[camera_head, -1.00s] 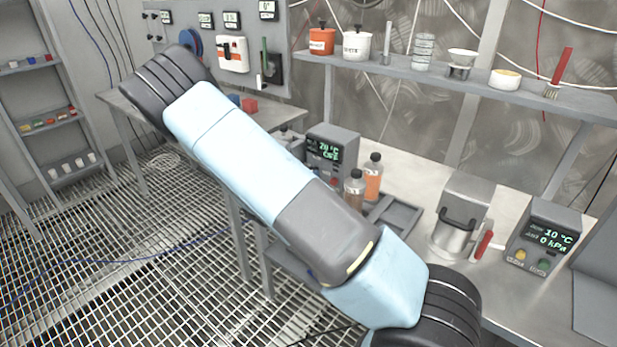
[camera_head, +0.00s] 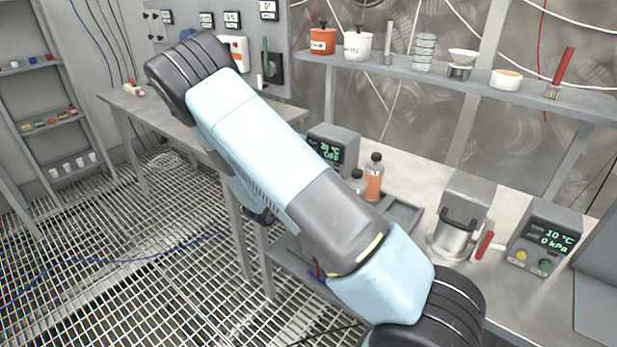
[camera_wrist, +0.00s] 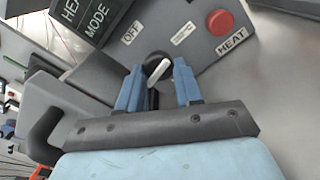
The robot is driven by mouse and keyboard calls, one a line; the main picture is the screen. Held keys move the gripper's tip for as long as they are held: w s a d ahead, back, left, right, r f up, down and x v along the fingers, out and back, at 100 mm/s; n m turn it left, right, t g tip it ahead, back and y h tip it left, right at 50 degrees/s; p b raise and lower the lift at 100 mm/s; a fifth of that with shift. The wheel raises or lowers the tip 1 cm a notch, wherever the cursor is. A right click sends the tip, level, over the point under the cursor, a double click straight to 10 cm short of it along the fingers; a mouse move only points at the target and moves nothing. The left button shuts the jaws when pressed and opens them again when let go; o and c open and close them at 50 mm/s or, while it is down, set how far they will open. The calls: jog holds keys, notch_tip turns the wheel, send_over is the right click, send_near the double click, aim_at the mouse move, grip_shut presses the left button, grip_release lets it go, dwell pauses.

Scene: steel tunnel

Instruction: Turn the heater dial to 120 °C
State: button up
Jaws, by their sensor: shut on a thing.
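The heater (camera_head: 333,148) is a grey box on the bench in the head view, its green display reading about 20 °C and what looks like OFF. My arm hides its lower front there. In the wrist view its grey panel (camera_wrist: 205,48) shows labels OFF and HEAT, another label too small to read, and a red button. The dial (camera_wrist: 157,67) is a round black knob with a white pointer bar. My gripper (camera_wrist: 157,85) has its two blue fingers on either side of the dial, shut on it. In the head view the fingers are hidden behind my arm.
A grey tray (camera_head: 403,215), a steel pot (camera_head: 455,235) and a second display box (camera_head: 545,240) are farther right. A shelf (camera_head: 450,82) with containers runs above the bench.

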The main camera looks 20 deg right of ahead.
jog(key=m, duration=0.7)
jog(key=shift+w+a, duration=0.1)
jog(key=shift+a, duration=0.15)
jog(key=m, duration=0.6)
dwell(0.5)
jog(key=o, duration=0.8)
jog(key=shift+o, duration=1.2)
jog(key=shift+d+r, duration=0.1)
jog(key=shift+d, duration=0.05)
jog(key=v, duration=1.4)
